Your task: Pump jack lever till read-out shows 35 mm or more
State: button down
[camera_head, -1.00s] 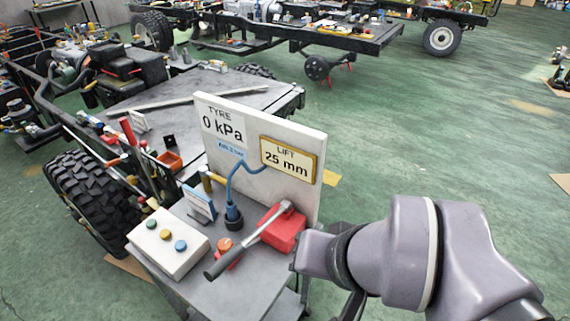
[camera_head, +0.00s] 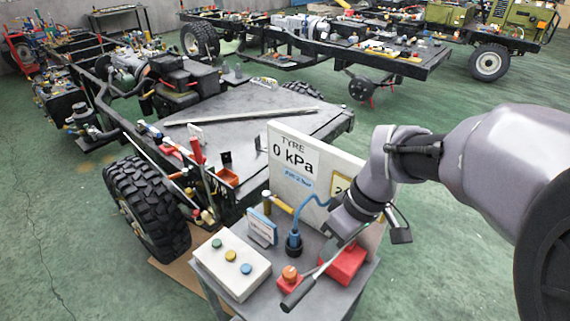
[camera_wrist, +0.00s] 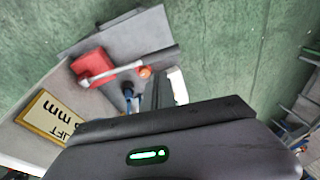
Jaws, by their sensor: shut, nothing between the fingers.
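The jack lever (camera_head: 299,291), a grey bar with a dark grip, slants over the bench beside the red jack body (camera_head: 343,265). In the wrist view the lever (camera_wrist: 120,69) lies across the red jack (camera_wrist: 92,66). My gripper (camera_head: 335,248) is shut and empty, pointing down near the jack in the head view; its contact with the lever cannot be told. It fills the lower part of the wrist view (camera_wrist: 158,92).
A white box with coloured buttons (camera_head: 232,265), a blue-hosed fitting (camera_head: 293,243) and an orange-topped red part (camera_head: 290,275) stand on the bench. The upright white panel (camera_head: 282,182) backs it. A chassis wheel (camera_head: 146,208) is at left. Green floor is open at right.

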jog(key=w+f+n, duration=0.1)
jog(key=b, duration=0.5)
send_near(300, 290)
jog(key=shift+g, duration=0.3)
jog(key=x, duration=0.6)
jog(key=shift+w+a+f, duration=0.1)
jog(key=shift+w+f, duration=0.2)
jog(key=shift+f, duration=0.15)
